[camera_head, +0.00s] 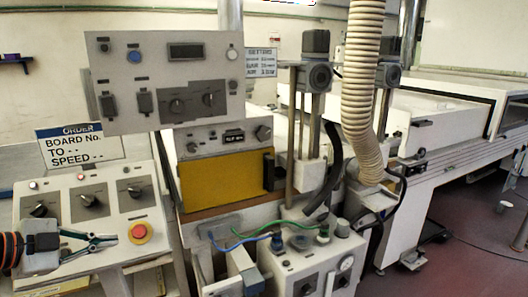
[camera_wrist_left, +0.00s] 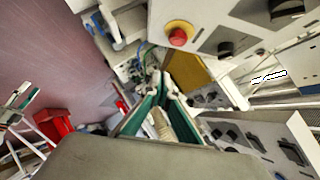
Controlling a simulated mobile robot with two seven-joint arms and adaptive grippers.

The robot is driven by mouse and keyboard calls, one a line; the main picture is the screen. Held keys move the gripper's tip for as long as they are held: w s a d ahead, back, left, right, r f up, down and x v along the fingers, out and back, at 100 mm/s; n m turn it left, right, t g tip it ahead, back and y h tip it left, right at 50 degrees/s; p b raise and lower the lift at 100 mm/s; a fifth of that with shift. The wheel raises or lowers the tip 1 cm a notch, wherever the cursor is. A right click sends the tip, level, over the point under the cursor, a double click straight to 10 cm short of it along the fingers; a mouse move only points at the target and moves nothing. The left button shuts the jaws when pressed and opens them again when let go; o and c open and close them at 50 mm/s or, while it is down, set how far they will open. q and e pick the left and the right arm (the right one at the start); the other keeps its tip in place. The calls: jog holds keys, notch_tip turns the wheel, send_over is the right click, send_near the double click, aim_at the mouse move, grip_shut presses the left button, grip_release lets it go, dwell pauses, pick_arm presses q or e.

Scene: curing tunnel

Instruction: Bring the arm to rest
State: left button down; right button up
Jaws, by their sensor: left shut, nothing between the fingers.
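My left arm comes in at the lower left of the head view. My left gripper (camera_head: 108,239) is shut and empty, in front of the sloped control panel (camera_head: 82,207), with its fingertips just left of the red emergency button (camera_head: 140,233). I cannot tell whether the fingers touch the panel. In the left wrist view the closed fingers (camera_wrist_left: 163,83) point away from the camera, and the red button (camera_wrist_left: 179,36) on its yellow base shows above them.
A box with a yellow front (camera_head: 222,181) stands right of the panel, under a grey control box (camera_head: 165,80). A ribbed hose (camera_head: 361,85) hangs at centre right. The long white tunnel machine (camera_head: 440,175) runs to the right.

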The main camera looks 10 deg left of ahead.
pick_arm(q)
jog(key=s+d+f+n+h, duration=0.1)
jog(key=d+f+n, duration=0.1)
jog(key=d+f, duration=0.65)
jog(key=s+d+f+n+h, duration=0.1)
jog(key=d+f, duration=0.5)
jog(key=f, duration=0.6)
jog(key=s+d+f+n+y, duration=0.2)
jog(key=s+f, duration=0.4)
jog(key=f, duration=0.3)
jog(key=s+d+f+n+y, duration=0.3)
jog(key=s+f+n, duration=0.3)
jog(key=f, duration=0.3)
jog(key=shift+s+d+f, duration=0.15)
jog(key=shift+s+d, duration=0.6)
